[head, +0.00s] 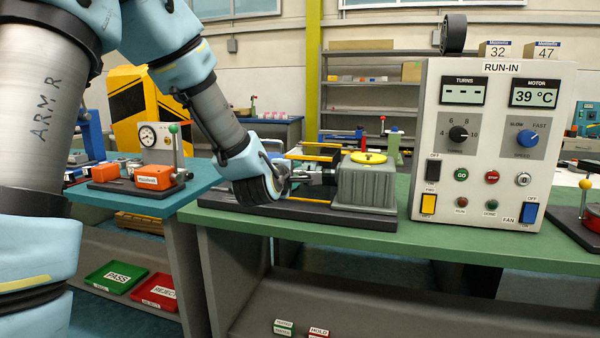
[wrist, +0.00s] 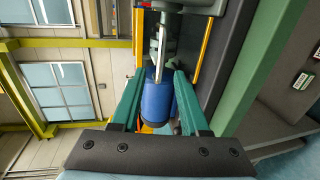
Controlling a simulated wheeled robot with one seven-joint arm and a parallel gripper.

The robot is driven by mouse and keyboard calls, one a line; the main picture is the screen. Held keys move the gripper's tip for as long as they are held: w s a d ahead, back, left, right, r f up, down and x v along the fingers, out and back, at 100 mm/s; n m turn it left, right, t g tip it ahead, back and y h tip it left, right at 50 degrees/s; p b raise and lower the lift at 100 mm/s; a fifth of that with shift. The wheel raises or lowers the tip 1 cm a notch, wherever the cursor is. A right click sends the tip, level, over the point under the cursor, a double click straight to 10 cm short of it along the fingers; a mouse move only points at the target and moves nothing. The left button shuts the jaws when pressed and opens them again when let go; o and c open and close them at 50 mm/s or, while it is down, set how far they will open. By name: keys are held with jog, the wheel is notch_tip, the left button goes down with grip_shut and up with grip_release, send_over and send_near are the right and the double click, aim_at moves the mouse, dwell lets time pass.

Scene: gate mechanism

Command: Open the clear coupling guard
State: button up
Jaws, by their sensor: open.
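The coupling guard shows as yellow-orange edge bars (head: 308,157) beside the grey gearbox housing (head: 366,186) in the head view. Its clear panel is hard to make out, and I cannot tell how far it is open. In the wrist view, an orange bar (wrist: 139,45) runs along the left of the shaft parts and another along the right. My gripper (wrist: 160,78) is open, its green fingers either side of a blue cylinder (wrist: 157,103). I cannot tell whether they touch it. In the head view my wrist covers the left part of the machine.
The machine's dark base (head: 300,212) lies on the green bench (head: 350,233). The run-in control panel (head: 492,150) stands close on the right. A side table with a gauge fixture (head: 150,160) is at left. Green and red trays (head: 115,274) sit below it.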

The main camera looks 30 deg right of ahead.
aim_at(303, 173)
jog(key=p+x, duration=0.1)
jog(key=x, duration=0.7)
jog(key=shift+p, duration=0.3)
grip_shut()
jog(key=shift+f, duration=0.1)
dwell(0.9)
